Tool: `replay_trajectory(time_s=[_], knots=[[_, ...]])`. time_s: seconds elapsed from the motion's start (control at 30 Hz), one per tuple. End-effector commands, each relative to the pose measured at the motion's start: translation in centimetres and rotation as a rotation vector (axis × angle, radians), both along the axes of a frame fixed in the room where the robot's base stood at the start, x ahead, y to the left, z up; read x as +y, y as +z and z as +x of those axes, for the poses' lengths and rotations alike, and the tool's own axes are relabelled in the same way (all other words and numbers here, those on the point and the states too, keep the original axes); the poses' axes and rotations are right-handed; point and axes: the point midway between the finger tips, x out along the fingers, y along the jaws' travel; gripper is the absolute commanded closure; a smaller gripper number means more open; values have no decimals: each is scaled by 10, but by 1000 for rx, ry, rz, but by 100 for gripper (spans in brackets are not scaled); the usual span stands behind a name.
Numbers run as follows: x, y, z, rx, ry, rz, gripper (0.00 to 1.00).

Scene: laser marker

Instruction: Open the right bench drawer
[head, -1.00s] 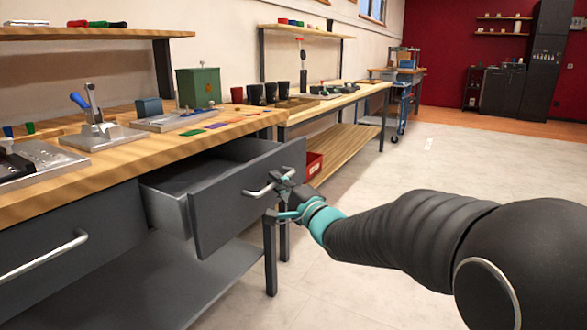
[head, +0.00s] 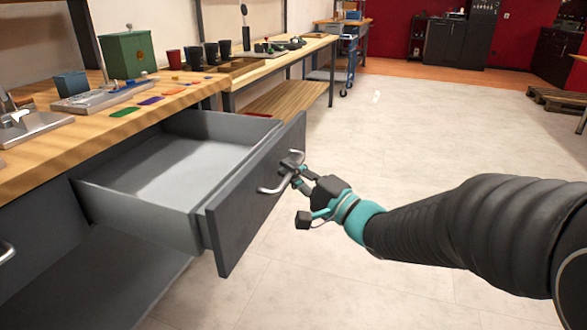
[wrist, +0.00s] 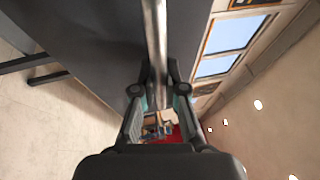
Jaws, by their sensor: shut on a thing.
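The right bench drawer (head: 262,190) is a dark grey front with a lighter grey tray behind it, pulled well out from under the wooden bench top. Its inside (head: 185,160) looks empty. A silver bar handle (head: 272,188) is on its front. My gripper (head: 297,172) is at the far end of the handle, shut on it. In the wrist view the handle (wrist: 156,50) runs down between my two fingers (wrist: 158,88), with the dark drawer front (wrist: 85,30) beside it. The exact finger contact is partly hidden in the head view.
The wooden bench top (head: 60,150) holds a green box (head: 127,54), a blue-grey box (head: 70,84) and coloured plates. A second bench (head: 285,60) stands beyond with dark cups. Another drawer's handle (head: 6,252) shows at far left. The pale floor (head: 420,130) right of the drawer is clear.

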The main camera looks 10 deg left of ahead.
Motion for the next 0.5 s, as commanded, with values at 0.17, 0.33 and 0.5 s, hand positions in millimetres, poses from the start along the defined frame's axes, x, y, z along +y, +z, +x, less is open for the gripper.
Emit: replay_trajectory(time_s=[0.17,0.33,0.5], knots=[[0,-1,-1,1,3,-3,84],[-1,-1,0,0,-1,-2,63],[-2,-1,1,0,-3,-1,63]])
